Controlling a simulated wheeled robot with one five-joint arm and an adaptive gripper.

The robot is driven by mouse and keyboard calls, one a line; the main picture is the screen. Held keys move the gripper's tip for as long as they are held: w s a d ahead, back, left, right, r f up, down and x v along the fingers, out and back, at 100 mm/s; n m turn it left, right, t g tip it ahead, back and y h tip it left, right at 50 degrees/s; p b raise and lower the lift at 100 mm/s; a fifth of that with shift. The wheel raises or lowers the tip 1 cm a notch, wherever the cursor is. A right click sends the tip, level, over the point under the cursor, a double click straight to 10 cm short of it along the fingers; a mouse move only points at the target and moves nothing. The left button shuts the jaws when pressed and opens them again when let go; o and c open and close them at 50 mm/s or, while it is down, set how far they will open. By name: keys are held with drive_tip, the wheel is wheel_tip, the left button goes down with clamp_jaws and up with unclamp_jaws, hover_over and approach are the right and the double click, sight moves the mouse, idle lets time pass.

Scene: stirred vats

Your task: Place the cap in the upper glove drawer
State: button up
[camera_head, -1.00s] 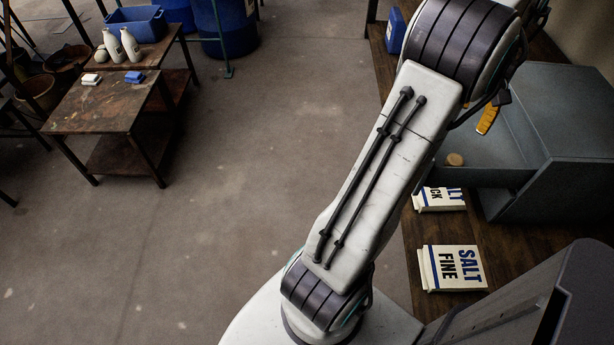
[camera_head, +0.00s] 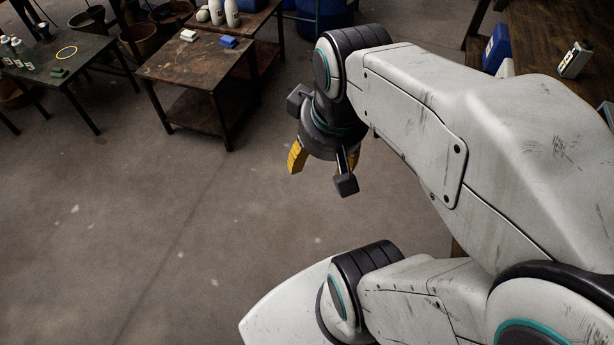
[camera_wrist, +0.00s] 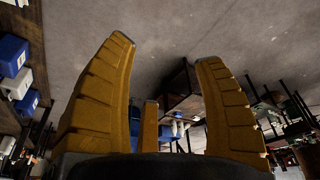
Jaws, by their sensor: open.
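My gripper (camera_head: 324,168) hangs over open floor in the head view, left of the dark wooden bench. Its yellow fingers stand apart with nothing between them. The wrist view also shows my gripper (camera_wrist: 167,50) open and empty, with bare floor beyond the fingertips. I cannot make out the cap or the glove drawer in either current view. My own arm covers much of the right side of the head view.
A low wooden table (camera_head: 185,68) holds a white block (camera_head: 188,35) and a blue block (camera_head: 228,42). The middle floor is clear.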

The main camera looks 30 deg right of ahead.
drive_tip(key=shift+n+y, duration=0.3)
drive_tip(key=shift+n, duration=0.2)
drive_tip(key=s+a, duration=0.1)
drive_tip(key=a+f, duration=0.1)
drive_tip(key=s+a, duration=0.1)
drive_tip(key=a, duration=0.1)
drive_tip(key=shift+s+f, duration=0.35)
drive_tip(key=shift+f, duration=0.05)
drive_tip(key=shift+d, duration=0.15)
